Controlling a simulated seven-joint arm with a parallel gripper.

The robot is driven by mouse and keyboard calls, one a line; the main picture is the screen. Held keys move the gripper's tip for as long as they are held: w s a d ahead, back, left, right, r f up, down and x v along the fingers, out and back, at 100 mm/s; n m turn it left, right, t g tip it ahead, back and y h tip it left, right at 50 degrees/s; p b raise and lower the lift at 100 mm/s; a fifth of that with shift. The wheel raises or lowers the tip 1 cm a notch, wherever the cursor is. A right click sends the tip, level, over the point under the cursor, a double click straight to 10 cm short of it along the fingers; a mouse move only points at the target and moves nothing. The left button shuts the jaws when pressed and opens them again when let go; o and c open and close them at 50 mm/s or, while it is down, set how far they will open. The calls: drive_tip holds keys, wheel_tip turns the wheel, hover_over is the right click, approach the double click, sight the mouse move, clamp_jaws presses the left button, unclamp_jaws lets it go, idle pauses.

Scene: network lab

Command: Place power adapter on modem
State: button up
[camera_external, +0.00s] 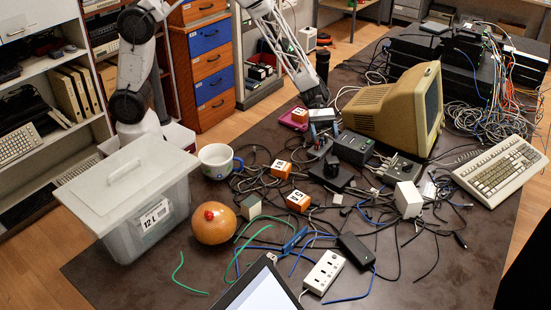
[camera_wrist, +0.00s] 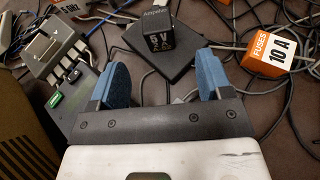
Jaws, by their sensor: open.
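A black block-shaped power adapter (camera_wrist: 174,40) with white "5V 2A" lettering shows ahead of my gripper in the wrist view. It rests on a flat black box (camera_wrist: 152,62), which looks like the modem. In the external view the adapter (camera_external: 334,166) also sits on top of this black box (camera_external: 326,180). My gripper (camera_wrist: 160,80) has two blue fingers spread wide apart with nothing between them. In the external view my gripper (camera_external: 322,143) hangs just behind the adapter, apart from it; its fingertips are hard to make out there.
Loose cables surround the black box. An orange fuse box (camera_wrist: 268,54) stands to its right in the wrist view. A grey device with connectors (camera_wrist: 45,50) lies left. The beige monitor (camera_external: 390,108) and dark box (camera_external: 353,148) stand close to my gripper.

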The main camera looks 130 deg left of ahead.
drive_tip(key=s+d+r+m+g+y, duration=0.1)
drive_tip(key=s+d+r+m+g, duration=0.3)
drive_tip(key=s+d+r+m, duration=0.55)
drive_tip(key=s+d+r+m+g+y, duration=0.1)
drive_tip(key=s+d+r+m+g, duration=0.4)
drive_tip(key=d+r, duration=0.7)
drive_tip(key=s+d+r+m+y, duration=0.1)
drive_tip(key=s+d+m+y, duration=0.1)
drive_tip(key=s, duration=0.7)
drive_tip(key=s+d+r+m+t+y, duration=0.1)
drive_tip(key=s+d+r+m+y, duration=0.1)
drive_tip(key=s+m, duration=0.4)
drive_tip(key=s+d+r+m+t+y, duration=0.1)
drive_tip(key=s+d+r+m+y, duration=0.1)
drive_tip(key=s, duration=1)
drive_tip(key=d+m+y, duration=0.1)
drive_tip(key=d+m, duration=0.1)
drive_tip(key=d, duration=0.1)
drive_tip(key=shift+d+y, duration=0.25)
drive_tip(key=shift+y, duration=0.05)
